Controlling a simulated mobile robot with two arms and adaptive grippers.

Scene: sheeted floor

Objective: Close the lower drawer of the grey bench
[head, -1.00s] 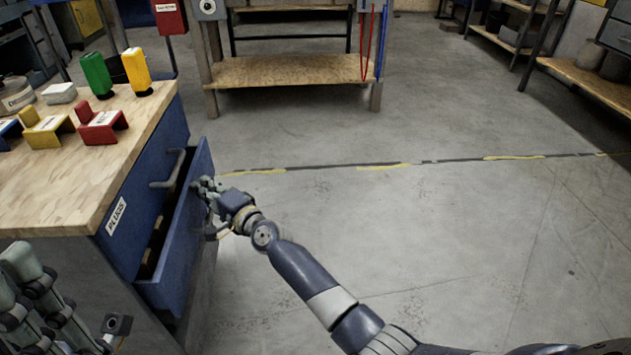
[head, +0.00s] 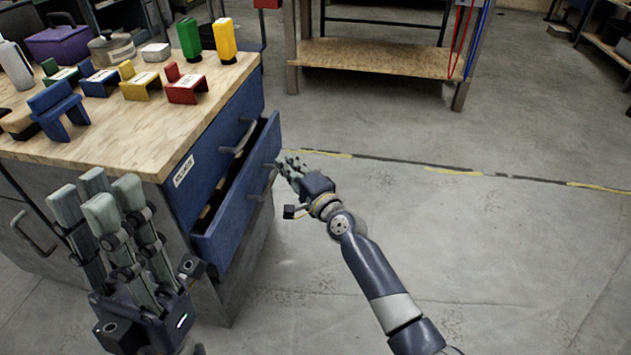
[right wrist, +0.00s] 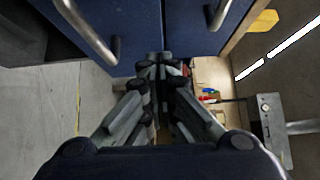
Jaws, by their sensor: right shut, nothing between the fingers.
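The grey bench (head: 240,290) stands at left with a wooden top and blue drawer fronts. Its lower drawer (head: 225,235) is partly pulled out, with a dark gap behind its front; a grey handle (head: 265,186) is on it. The upper drawer (head: 213,150) looks flush. My right gripper (head: 284,164) is shut and empty, close to the far end of the lower drawer's front; contact is unclear. In the right wrist view its closed fingertips (right wrist: 160,66) are beside the lower drawer's front (right wrist: 125,40). My left gripper (head: 100,195) is open and empty in front of the bench.
On the bench top (head: 130,135) are several coloured pieces, including a red one (head: 185,90), a blue one (head: 60,110) and a purple box (head: 58,43). A shelved workbench (head: 370,58) stands behind. The floor (head: 500,250) at right is clear.

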